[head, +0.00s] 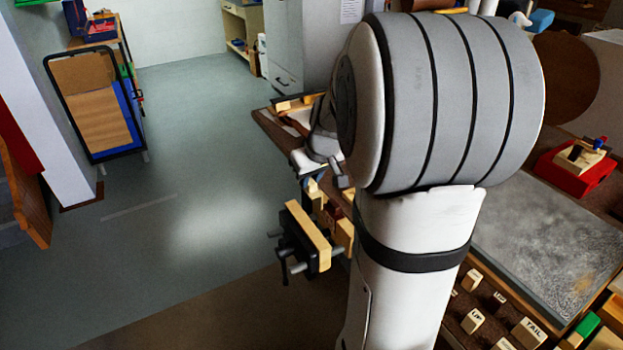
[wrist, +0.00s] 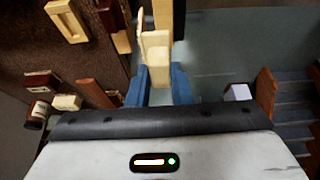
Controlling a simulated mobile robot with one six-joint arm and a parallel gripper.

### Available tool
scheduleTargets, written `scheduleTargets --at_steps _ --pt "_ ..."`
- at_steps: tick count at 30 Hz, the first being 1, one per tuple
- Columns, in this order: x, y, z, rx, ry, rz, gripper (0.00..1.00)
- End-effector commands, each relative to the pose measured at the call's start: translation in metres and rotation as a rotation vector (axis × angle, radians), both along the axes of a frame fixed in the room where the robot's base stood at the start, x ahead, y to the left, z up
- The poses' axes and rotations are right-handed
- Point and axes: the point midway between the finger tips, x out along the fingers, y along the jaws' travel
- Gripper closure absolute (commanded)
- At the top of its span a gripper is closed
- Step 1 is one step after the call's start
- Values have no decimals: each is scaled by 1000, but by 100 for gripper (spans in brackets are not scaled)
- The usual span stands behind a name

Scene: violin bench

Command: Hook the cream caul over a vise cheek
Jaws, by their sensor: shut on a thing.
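The cream caul (wrist: 155,48) stands between the blue fingers of my gripper (wrist: 160,86) in the wrist view, and the fingers are shut on its lower part. Just above the caul, a pale wooden vise cheek (wrist: 161,12) runs up to the top edge, with a dark strip beside it. The caul's upper end overlaps the cheek in the picture; I cannot tell whether they touch. In the head view the vise has a tan outer cheek (head: 308,232) on dark metal and a second wooden cheek (head: 344,236) near the bench. My arm hides most of my gripper there.
The brown bench (wrist: 92,62) lies left in the wrist view, with a cream block (wrist: 66,20), a dark bottle (wrist: 38,114) and small blocks. Stairs (wrist: 292,122) show at the right. In the head view, the floor (head: 200,190) left of the vise is clear.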

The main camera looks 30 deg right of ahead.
Motion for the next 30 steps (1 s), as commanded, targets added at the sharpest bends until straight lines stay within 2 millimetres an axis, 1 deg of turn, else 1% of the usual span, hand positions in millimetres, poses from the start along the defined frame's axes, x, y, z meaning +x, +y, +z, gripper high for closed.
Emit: scheduleTargets --at_steps 12,17,30 --pt "-2 0 -1 1 -1 0 100" --pt "-2 0 -13 2 0 1 100" --pt "-2 0 -57 1 1 -1 100"
